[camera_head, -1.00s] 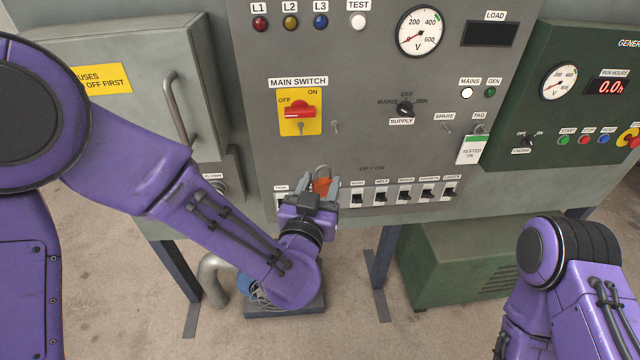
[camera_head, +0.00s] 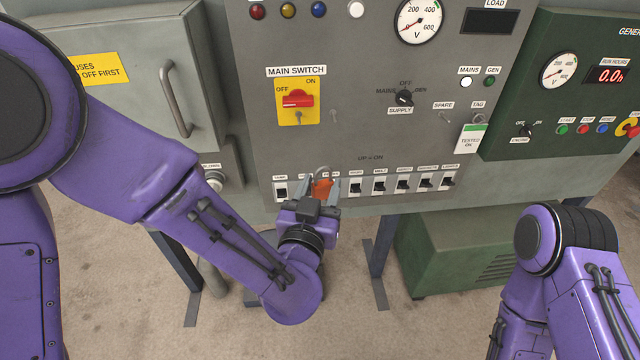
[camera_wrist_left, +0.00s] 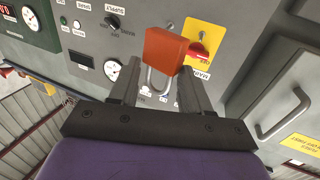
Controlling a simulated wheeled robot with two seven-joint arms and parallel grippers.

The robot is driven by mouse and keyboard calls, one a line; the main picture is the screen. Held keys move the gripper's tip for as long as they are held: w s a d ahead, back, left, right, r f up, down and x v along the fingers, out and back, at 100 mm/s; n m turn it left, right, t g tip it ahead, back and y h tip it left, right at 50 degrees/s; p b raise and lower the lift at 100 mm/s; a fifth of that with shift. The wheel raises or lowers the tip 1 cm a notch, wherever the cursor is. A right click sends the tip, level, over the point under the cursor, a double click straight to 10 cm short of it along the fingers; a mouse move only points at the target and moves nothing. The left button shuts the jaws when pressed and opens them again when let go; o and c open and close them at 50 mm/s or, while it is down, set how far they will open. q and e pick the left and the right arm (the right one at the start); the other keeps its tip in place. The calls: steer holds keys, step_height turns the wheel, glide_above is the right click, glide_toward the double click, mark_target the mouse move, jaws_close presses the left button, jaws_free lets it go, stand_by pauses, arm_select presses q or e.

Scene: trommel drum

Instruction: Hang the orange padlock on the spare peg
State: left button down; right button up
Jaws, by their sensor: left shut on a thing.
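The orange padlock (camera_head: 321,187) with a grey shackle is in front of the row of switches low on the grey panel. My left gripper (camera_head: 318,197) is shut on it, with the shackle upward in the head view. In the left wrist view the padlock (camera_wrist_left: 166,52) sits between the fingertips of my left gripper (camera_wrist_left: 155,88). The spare peg (camera_head: 445,119) is a small peg under the SPARE label, up and right of the padlock. My right arm shows at the lower right, but its gripper is outside the view.
A white and green tag (camera_head: 471,140) hangs under the TAG label, right of the spare peg. The black supply knob (camera_head: 404,98) and the red main switch (camera_head: 297,99) stick out of the panel. Several black switches (camera_head: 403,186) line its lower edge.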

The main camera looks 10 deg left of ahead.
arm_select(q)
steer(key=shift+s, duration=0.25)
steer(key=s, duration=0.2)
steer(key=s+d+p, duration=0.1)
steer(key=s+p, duration=0.1)
steer(key=s, duration=0.1)
steer(key=shift+s+d, duration=0.3)
steer(key=shift+s, duration=0.05)
stand_by(0.9)
